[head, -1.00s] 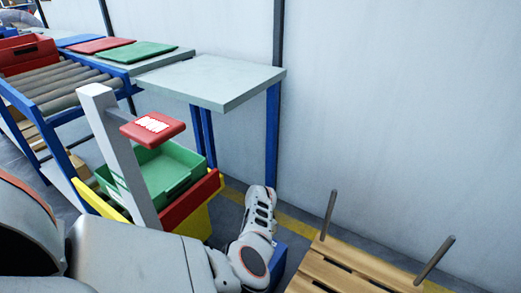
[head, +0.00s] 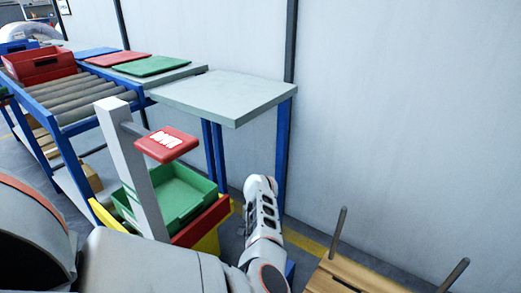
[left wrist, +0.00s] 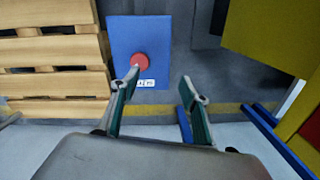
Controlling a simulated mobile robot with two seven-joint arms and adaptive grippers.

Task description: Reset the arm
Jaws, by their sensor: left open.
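My left arm (head: 262,215) comes in from the lower left in the head view, a white jointed limb standing in front of the wall near the grey table. Its fingers do not show in that view. In the left wrist view my left gripper (left wrist: 158,92) is open, its two green-padded fingers apart with nothing between them. Beyond the fingers is a blue panel (left wrist: 125,30) with a round red button (left wrist: 139,63) and a small white label. My right gripper shows in neither view.
A grey table (head: 225,95) stands by the wall. A roller conveyor (head: 80,98) holds red bins (head: 40,68). A green bin (head: 180,200) sits beside a grey post with a red top (head: 166,144). A wooden pallet (head: 355,277) with metal posts lies lower right.

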